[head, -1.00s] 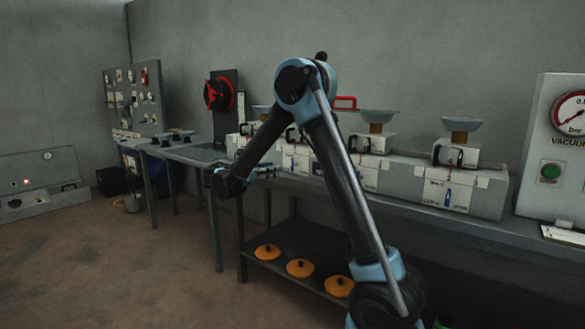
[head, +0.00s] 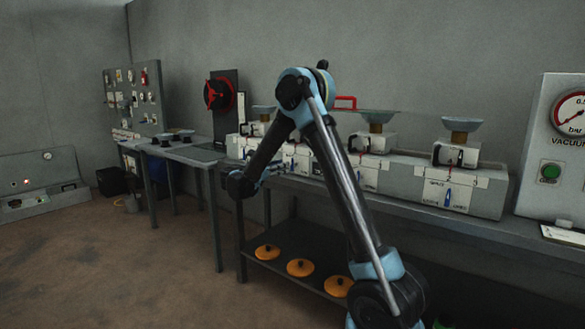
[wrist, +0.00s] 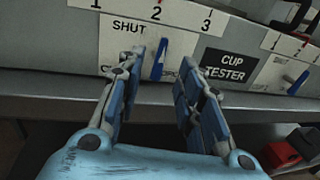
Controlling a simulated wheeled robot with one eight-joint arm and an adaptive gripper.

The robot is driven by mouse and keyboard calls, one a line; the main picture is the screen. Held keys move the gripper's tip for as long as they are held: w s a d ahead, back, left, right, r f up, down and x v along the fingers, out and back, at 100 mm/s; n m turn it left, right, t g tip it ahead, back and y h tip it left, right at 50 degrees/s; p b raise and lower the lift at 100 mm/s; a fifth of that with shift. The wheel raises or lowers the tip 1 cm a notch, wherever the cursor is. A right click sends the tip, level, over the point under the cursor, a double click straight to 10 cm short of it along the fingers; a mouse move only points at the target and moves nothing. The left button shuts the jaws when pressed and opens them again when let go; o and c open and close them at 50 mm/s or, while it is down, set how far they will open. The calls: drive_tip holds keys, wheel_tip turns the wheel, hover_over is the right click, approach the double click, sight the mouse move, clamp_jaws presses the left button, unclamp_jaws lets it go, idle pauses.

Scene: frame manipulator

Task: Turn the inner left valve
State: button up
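In the wrist view a blue valve handle (wrist: 159,60) stands nearly upright on a white plate marked SHUT, under a scale with 1, 2 and 3. My gripper (wrist: 162,70) is open, with one finger on each side of this handle in the picture. I cannot tell whether the fingers touch it. A second blue handle (wrist: 298,83) shows at the right, past the black CUP TESTER label (wrist: 224,66). In the head view my gripper (head: 264,176) is at the bench front, left of centre, and the valve by it is hard to make out.
The grey bench (head: 420,212) carries a row of boxes with cups on top. A lower shelf holds orange discs (head: 300,267). A gauge panel (head: 552,140) stands at the right. A red box (wrist: 281,153) shows below the bench edge.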

sight(292, 164)
drive_tip(key=x, duration=0.7)
clamp_jaws()
